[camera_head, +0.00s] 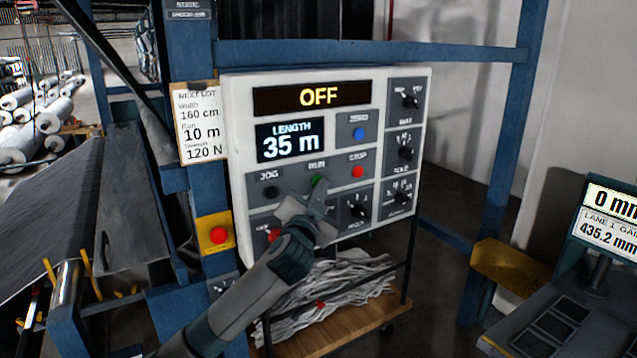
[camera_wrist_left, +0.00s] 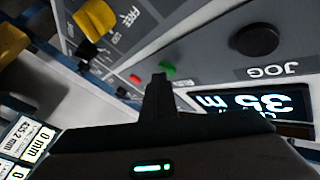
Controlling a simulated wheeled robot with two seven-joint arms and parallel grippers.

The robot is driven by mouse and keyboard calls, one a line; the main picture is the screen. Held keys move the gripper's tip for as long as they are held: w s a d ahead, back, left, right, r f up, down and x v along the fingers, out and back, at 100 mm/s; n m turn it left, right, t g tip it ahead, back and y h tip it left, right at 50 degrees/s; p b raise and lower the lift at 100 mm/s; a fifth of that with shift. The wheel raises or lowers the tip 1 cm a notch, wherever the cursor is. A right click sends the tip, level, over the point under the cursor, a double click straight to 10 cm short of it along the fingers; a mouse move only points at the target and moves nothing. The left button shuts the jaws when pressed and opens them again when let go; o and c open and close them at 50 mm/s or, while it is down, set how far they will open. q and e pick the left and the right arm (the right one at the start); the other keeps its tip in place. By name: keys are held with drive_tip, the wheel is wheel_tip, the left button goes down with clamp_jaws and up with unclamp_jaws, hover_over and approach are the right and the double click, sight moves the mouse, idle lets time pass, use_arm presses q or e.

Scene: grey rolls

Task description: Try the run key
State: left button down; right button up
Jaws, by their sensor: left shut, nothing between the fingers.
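A white control panel (camera_head: 236,140) stands in a blue frame. Its top display (camera_head: 320,96) reads OFF in yellow, and the length display (camera_head: 290,141) reads 35 m. The green run key (camera_head: 318,181) sits between the black jog key (camera_head: 270,192) and the red stop key (camera_head: 358,172). My left gripper (camera_head: 317,193) is shut and empty, its tips just below the run key. The left wrist view shows the shut fingertips (camera_wrist_left: 158,82) close to the green key (camera_wrist_left: 167,70). I cannot tell whether they touch it. My right gripper is in neither view.
A red button on a yellow box (camera_head: 218,235) is left of the panel. Several knobs (camera_head: 405,152) line its right side. A paper note (camera_head: 199,122) hangs at its left. A wooden-based cart (camera_head: 345,330) with grey strands stands below. A readout screen (camera_head: 610,212) is at far right.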

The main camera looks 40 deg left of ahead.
use_arm(q)
drive_tip(key=shift+s+d, duration=0.3)
drive_tip(key=shift+d, duration=0.3)
drive_tip(key=shift+d, duration=0.1)
drive_tip(key=shift+s+d+p, duration=0.25)
drive_tip(key=shift+s+d, duration=0.05)
drive_tip(key=shift+d, duration=0.45)
drive_tip(key=shift+s+d+p, duration=0.3)
drive_tip(key=shift+s+d, duration=0.05)
drive_tip(key=shift+d, duration=0.4)
drive_tip(key=shift+s+d+p, duration=0.25)
drive_tip(key=shift+s+d, duration=0.05)
drive_tip(key=shift+d, duration=0.45)
